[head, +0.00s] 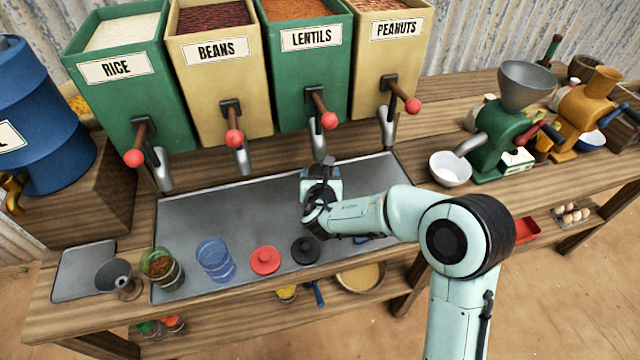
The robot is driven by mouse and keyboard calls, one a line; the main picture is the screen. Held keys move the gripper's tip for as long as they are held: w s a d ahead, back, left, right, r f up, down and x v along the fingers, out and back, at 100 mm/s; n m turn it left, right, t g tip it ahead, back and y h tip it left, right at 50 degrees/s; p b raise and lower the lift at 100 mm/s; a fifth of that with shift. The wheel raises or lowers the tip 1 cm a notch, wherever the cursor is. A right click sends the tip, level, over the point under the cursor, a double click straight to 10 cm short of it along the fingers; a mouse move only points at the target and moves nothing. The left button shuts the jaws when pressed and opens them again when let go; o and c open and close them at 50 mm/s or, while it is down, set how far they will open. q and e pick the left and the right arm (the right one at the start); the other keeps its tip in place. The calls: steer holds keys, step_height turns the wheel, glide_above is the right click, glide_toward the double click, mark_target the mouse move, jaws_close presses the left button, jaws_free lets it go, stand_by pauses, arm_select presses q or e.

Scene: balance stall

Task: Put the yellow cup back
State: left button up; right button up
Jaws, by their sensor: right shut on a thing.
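I cannot make out a yellow cup for certain in the head view. My right gripper (322,176) is over the back middle of the metal tray (190,222), below the lentils spout. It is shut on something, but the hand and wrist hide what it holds. A small yellow thing (287,293) shows partly under the counter's front edge; I cannot tell what it is. A clear blue cup (215,262) and a clear cup with brown contents (160,267) stand at the tray's front left. My left gripper is not in view.
Rice (120,70), beans (218,65), lentils (310,55) and peanuts (392,45) bins stand behind the tray. A red lid (265,260) and a black lid (305,250) lie in front. A white bowl (450,170) and green grinder (497,140) stand right. The tray's left middle is clear.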

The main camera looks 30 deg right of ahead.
step_height(320, 180, down, 4)
steer(key=shift+r, duration=0.1)
steer(key=shift+w, duration=0.15)
steer(key=shift+f, duration=0.2)
steer(key=shift+f+b, duration=0.15)
steer(key=shift+b, duration=0.2)
steer(key=o, duration=1.2)
